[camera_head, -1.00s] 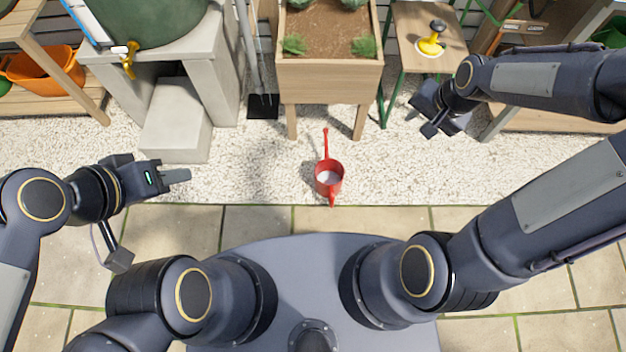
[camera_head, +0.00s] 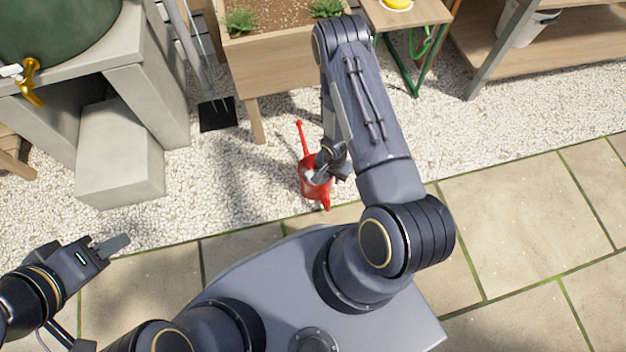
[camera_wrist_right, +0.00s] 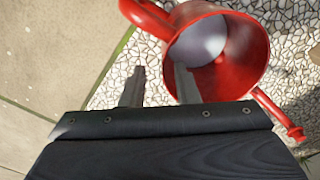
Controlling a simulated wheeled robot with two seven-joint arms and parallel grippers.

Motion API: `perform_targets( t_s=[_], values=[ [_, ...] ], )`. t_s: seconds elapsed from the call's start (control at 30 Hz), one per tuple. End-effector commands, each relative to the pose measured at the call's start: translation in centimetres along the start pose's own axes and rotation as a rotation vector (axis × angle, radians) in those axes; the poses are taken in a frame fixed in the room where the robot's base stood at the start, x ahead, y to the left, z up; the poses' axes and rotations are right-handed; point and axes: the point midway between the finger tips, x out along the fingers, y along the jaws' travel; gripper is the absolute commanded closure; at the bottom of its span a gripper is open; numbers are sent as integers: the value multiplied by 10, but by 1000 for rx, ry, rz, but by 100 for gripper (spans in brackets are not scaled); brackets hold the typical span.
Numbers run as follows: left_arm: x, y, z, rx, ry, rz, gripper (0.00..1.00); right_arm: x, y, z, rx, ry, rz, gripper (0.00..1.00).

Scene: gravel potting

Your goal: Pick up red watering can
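The red watering can (camera_head: 312,190) stands on the pale gravel, just beyond the paving edge. Its long thin spout points away from me, and the can's body is partly covered by my right gripper. My right gripper (camera_head: 322,174) is down at the can's opening.
A wooden planter (camera_head: 270,60) stands behind the can. A concrete block (camera_head: 120,150) and stand are at the left. A small table (camera_head: 410,14) with green legs is at the back. Gravel right of my right arm is clear.

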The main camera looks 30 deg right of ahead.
Motion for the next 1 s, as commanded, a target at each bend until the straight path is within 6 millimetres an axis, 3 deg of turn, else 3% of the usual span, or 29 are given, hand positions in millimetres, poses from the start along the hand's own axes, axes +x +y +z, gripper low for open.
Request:
perform_targets(
  t_s=[0.33, 0.7, 0.9, 1.0],
  values=[
    [26, -12, 13, 0, 0, 0, 64, 52, -4, 0, -1, -1, 2, 72],
    [27, -13, 14, 0, 0, 0, 64, 58, -4, 0, 0, -1, 1, 72],
    [28, -13, 14, 0, 0, 0, 64, 58, -4, 0, -1, -1, 1, 98],
    [28, -13, 14, 0, 0, 0, 64, 58, -4, 0, -1, -1, 1, 100]
  ],
)
